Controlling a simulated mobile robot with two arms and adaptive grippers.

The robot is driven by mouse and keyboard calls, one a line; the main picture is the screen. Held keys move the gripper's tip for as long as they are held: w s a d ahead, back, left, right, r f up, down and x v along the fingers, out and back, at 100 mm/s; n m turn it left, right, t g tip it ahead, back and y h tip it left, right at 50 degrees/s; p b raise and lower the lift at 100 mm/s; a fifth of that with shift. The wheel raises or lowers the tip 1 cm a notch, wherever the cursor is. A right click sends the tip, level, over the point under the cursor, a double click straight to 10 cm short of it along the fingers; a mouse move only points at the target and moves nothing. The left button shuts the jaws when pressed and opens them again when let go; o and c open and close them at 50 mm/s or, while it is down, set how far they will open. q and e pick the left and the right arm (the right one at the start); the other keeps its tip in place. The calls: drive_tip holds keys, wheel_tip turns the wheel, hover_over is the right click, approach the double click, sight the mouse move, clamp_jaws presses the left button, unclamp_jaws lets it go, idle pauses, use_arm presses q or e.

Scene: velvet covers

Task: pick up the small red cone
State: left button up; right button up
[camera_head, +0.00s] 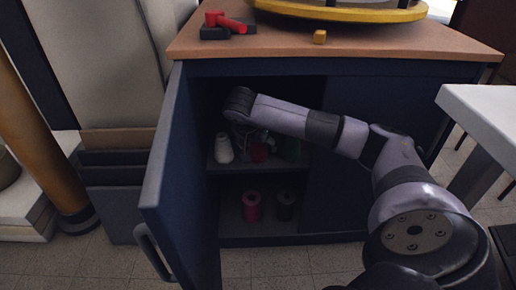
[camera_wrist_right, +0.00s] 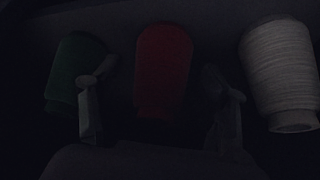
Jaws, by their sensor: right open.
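A red cone of thread (camera_head: 259,153) stands on the upper shelf of the open cabinet, partly hidden by my right gripper (camera_head: 250,138). In the right wrist view this red cone (camera_wrist_right: 163,65) appears between the two open fingers of the right gripper (camera_wrist_right: 158,108), slightly beyond the tips. Contact cannot be told in the dark picture. Another red cone (camera_head: 251,207) stands on the lower shelf, away from the gripper. My left gripper is not in view.
A white cone (camera_head: 223,148) stands left of the upper red cone, and a dark green cone (camera_head: 291,150) right of it. A dark cone (camera_head: 285,206) is on the lower shelf. The open cabinet door (camera_head: 170,165) bounds the left, and the wooden top (camera_head: 350,42) lies above my arm.

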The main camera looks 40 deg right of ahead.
drive_tip(key=c, duration=1.3)
drive_tip(key=shift+o, duration=0.2)
